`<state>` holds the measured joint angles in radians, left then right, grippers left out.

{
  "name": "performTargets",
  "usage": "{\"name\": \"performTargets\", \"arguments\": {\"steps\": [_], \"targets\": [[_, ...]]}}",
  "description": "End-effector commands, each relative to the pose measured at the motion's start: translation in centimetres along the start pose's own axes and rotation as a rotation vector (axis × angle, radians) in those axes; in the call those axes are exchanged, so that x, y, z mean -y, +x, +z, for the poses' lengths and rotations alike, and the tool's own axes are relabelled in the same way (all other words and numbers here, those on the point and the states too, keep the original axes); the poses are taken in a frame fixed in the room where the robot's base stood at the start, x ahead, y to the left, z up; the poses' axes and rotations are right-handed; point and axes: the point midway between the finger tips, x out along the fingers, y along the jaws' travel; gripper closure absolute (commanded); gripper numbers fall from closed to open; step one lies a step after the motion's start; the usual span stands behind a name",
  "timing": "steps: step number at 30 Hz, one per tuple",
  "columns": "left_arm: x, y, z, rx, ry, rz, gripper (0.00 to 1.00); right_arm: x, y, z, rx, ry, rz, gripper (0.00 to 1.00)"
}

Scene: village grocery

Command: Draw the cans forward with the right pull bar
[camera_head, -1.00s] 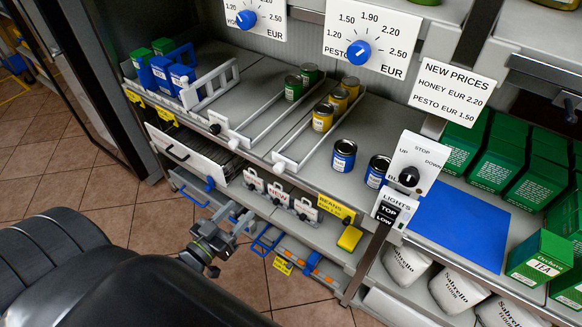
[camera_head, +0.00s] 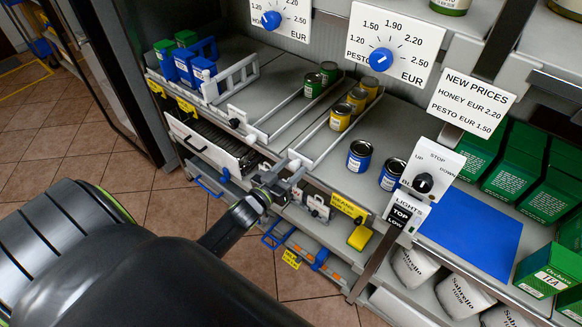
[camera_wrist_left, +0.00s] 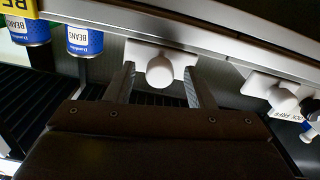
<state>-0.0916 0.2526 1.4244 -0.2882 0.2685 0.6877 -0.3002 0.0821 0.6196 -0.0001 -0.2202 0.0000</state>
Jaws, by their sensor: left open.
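The right pull bar (camera_head: 297,158) has a white front plate and thin rails running back over the grey shelf. Three yellow cans (camera_head: 341,117) stand in a row between its rails. My left gripper (camera_head: 279,174) is at the front of this bar. In the left wrist view, its two fingers are open on either side of a round white knob (camera_wrist_left: 160,72) on a white plate; contact cannot be told. The left pull bar (camera_head: 240,122) stands to the left, with two green cans (camera_head: 313,85) between its rails. My right gripper is not in view.
Two blue cans (camera_head: 359,156) stand on the shelf right of the bar. A light switch panel (camera_head: 406,213) and blue mat (camera_head: 466,230) are further right.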

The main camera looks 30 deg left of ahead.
Motion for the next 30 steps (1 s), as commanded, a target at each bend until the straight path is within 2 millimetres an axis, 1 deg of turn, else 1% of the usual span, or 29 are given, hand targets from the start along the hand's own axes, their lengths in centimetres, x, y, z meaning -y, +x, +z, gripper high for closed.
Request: {"name": "performTargets", "arguments": {"steps": [3,11,14,22,23,30], "targets": [[-0.02,0.54,-0.01,0.0,0.0,0.0,0.51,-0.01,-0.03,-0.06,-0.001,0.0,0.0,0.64],[-0.02,0.61,0.01,0.0,0.0,0.0,0.51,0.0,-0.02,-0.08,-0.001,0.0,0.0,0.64],[-0.02,0.6,0.01,0.0,0.0,0.0,0.63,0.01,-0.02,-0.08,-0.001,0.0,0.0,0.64],[-0.01,0.59,0.01,0.0,0.0,0.0,0.98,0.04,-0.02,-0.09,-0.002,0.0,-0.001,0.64],[-0.01,0.59,0.01,0.0,0.0,0.0,1.0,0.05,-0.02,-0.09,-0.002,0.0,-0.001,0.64],[-0.01,0.31,-0.02,0.001,0.0,0.0,1.0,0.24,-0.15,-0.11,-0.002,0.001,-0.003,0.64]]}}
